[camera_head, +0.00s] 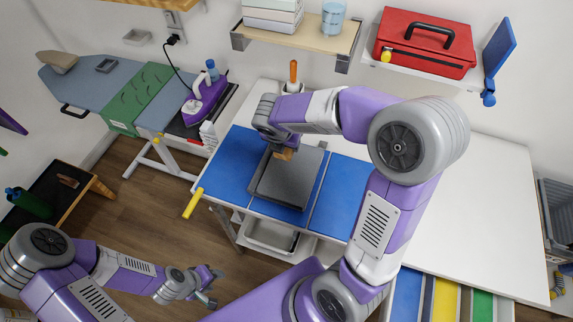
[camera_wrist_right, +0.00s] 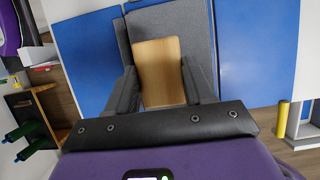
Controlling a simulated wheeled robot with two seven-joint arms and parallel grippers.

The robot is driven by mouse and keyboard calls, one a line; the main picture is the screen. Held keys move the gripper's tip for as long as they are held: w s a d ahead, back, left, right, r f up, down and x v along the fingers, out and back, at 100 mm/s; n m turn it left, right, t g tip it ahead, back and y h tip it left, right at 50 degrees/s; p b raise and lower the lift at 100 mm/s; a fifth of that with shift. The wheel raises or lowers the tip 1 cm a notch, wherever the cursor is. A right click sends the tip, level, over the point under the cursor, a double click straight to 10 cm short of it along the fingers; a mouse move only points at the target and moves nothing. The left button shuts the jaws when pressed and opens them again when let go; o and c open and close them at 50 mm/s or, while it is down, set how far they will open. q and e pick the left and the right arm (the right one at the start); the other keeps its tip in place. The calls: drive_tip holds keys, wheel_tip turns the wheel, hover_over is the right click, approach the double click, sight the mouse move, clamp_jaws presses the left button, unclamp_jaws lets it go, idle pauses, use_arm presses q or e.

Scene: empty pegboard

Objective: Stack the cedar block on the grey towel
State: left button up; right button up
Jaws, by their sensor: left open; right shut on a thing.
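The cedar block (camera_head: 284,154) is a light-brown wooden piece, seen just below my right gripper (camera_head: 273,140) in the head view. In the right wrist view the block (camera_wrist_right: 160,62) lies between the two dark fingers of that gripper (camera_wrist_right: 160,82), which is shut on it. The grey towel (camera_head: 285,184) lies folded on the blue part of the table, and the block is over its far edge. I cannot tell whether block and towel touch. The towel also shows behind the block in the wrist view (camera_wrist_right: 190,22). My left gripper (camera_head: 207,290) is open and empty, low over the floor.
Blue mats (camera_head: 228,165) flank the towel. An orange-handled tool (camera_head: 292,72) stands in a holder behind the gripper. A purple iron (camera_head: 204,98) stands to the left. The white tabletop (camera_head: 480,200) at right is clear. A red toolbox (camera_head: 425,42) sits on a shelf.

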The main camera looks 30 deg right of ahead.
drive_tip(key=b, duration=0.3)
approach(288, 166)
drive_tip(key=x, duration=0.5)
drive_tip(key=shift+w+r, duration=0.1)
drive_tip(key=shift+w, duration=0.05)
drive_tip(key=shift+f, duration=0.3)
drive_tip(key=o, duration=1)
drive_tip(key=shift+o, duration=0.2)
drive_tip(key=shift+r, duration=0.1)
